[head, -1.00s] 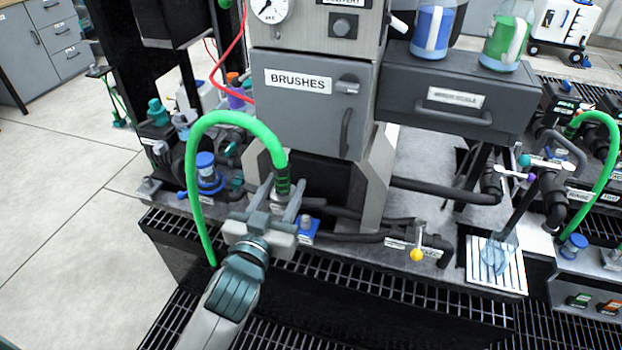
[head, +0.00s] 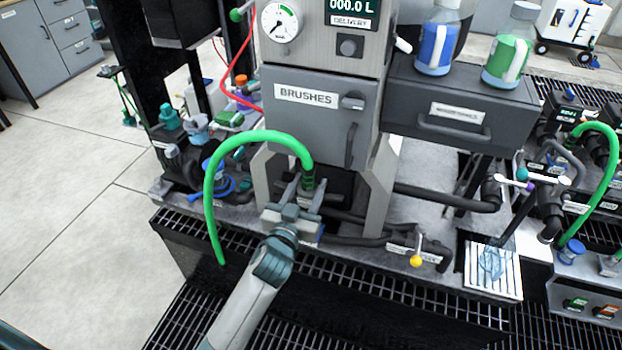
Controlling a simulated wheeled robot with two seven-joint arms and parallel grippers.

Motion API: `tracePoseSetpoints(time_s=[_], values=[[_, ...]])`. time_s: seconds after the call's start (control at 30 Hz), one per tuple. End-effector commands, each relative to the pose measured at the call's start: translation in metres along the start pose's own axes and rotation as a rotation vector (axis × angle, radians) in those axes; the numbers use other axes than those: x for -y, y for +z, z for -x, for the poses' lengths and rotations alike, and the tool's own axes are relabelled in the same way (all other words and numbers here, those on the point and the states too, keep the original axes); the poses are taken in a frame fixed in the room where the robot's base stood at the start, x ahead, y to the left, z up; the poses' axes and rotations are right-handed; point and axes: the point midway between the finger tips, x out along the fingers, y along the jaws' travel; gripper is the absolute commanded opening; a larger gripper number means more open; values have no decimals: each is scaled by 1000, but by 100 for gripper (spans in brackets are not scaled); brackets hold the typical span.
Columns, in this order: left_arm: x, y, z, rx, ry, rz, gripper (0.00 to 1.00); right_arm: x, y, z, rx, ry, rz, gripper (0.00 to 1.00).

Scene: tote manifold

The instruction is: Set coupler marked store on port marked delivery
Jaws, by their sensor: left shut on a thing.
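My left gripper (head: 300,196) is shut on the coupler (head: 308,179) at the end of a green hose. The coupler has a dark ribbed sleeve, and its lower part is hidden between the fingers. Its mark cannot be read. The green hose (head: 222,152) arches left from it and hangs over the front edge. A small blue part (head: 319,233) shows just behind the gripper, mostly hidden. A "DELIVERY" label (head: 351,21) sits under the display; I cannot make out a port with that mark. My right gripper is not in view.
The grey "BRUSHES" cabinet (head: 318,122) stands just behind the gripper. A yellow-knobbed valve (head: 416,260) and a white drain tray (head: 490,272) lie to the right. A second green hose (head: 584,192) is at far right. Black grating (head: 350,300) runs along the front.

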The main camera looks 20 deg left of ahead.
Motion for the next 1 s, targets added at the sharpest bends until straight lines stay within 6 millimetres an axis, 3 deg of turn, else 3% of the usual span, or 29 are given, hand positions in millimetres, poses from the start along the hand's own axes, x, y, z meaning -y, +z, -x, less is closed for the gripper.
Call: tracePoseSetpoints(time_s=[0.2, 1.0], values=[[-3, 10, -12, 2, 13, 3, 10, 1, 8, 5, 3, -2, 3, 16], [-4, 15, -12, 2, 14, 3, 10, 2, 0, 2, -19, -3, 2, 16]])
